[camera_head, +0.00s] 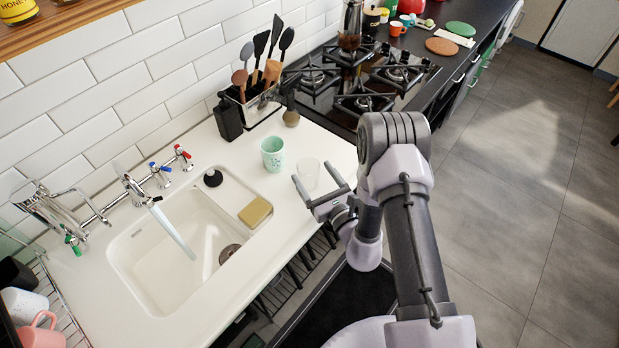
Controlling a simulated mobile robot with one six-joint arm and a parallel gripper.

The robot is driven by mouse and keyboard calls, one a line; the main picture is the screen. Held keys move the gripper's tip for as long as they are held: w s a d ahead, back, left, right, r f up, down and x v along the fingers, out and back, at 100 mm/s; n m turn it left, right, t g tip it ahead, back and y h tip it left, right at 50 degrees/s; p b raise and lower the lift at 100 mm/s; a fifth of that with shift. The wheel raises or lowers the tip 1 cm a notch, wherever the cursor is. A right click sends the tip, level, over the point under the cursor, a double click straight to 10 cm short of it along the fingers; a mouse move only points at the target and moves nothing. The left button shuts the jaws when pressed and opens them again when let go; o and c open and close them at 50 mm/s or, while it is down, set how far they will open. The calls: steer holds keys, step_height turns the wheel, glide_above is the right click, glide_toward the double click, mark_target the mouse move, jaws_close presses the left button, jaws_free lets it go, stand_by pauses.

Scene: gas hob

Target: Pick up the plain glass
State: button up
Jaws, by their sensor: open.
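The plain glass (308,173) is clear and stands upright on the white counter, right of a mint-green patterned cup (272,153). My gripper (317,183) is open, with its two fingers spread at the near side of the glass. The fingers look close to the glass, but I cannot tell whether they touch it or how far it sits between them. The lower part of the glass is partly hidden by the gripper.
A sink (180,250) with a yellow sponge (255,212) on its ledge lies to the left. A utensil holder (258,103) stands behind the cups against the tiled wall. The gas hob (362,80) is at the back right. Open floor (510,210) lies to the right.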

mark_target(304, 164)
steer(key=x, duration=0.2)
steer(key=b+x, duration=0.1)
steer(key=x, duration=0.2)
steer(key=shift+w+a+f+b, duration=0.25)
steer(key=shift+a+b, duration=0.1)
steer(key=shift+r, duration=0.1)
steer(key=c, duration=1.6)
